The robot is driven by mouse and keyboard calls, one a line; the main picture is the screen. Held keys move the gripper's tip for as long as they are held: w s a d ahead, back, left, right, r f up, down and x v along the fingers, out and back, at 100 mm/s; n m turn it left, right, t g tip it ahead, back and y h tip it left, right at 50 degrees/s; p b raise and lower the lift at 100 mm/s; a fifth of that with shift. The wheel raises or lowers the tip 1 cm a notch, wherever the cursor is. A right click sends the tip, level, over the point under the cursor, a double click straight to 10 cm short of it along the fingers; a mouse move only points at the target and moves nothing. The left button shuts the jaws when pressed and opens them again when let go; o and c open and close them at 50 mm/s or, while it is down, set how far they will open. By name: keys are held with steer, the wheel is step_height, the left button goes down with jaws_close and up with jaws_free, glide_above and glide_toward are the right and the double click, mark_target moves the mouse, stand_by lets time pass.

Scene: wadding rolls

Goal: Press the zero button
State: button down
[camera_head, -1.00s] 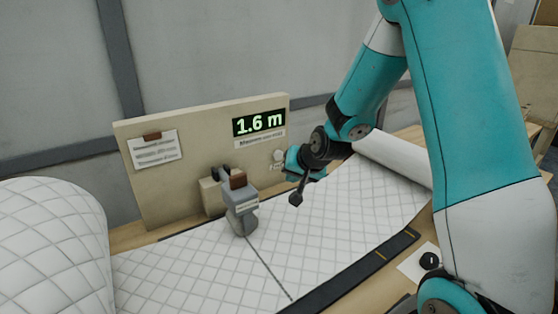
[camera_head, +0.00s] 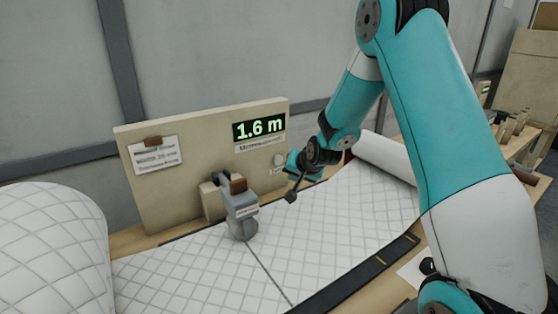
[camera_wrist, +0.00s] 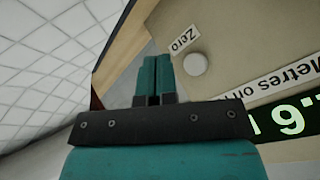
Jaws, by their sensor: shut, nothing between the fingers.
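The zero button (camera_wrist: 196,64) is a round white knob on the beige board, beside a "Zero" label, in the wrist view. It also shows small in the head view (camera_head: 279,159), just left of my gripper. My gripper (camera_wrist: 155,60) is shut and empty, its teal fingertips close together and a little left of the button in the wrist view. A gap shows between fingers and button in the picture; the depth between them is hard to tell. The display (camera_head: 259,127) on the board (camera_head: 205,140) reads 1.6 m.
A grey measuring head (camera_head: 240,212) stands on the quilted white wadding (camera_head: 330,230) below the board. A large wadding roll (camera_head: 50,240) is at the left, and another roll (camera_head: 385,157) lies behind my arm. A black strip (camera_head: 370,268) runs along the front.

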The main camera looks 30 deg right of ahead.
steer(key=shift+w+a, duration=0.1)
steer(key=shift+w, duration=2.3)
steer(key=shift+w, duration=0.1)
steer(key=shift+w, duration=0.3)
steer(key=shift+w, duration=0.45)
stand_by(0.8)
steer(key=shift+s, duration=0.85)
steer(key=shift+s, duration=0.1)
steer(key=s+b, duration=0.1)
steer(key=s, duration=0.4)
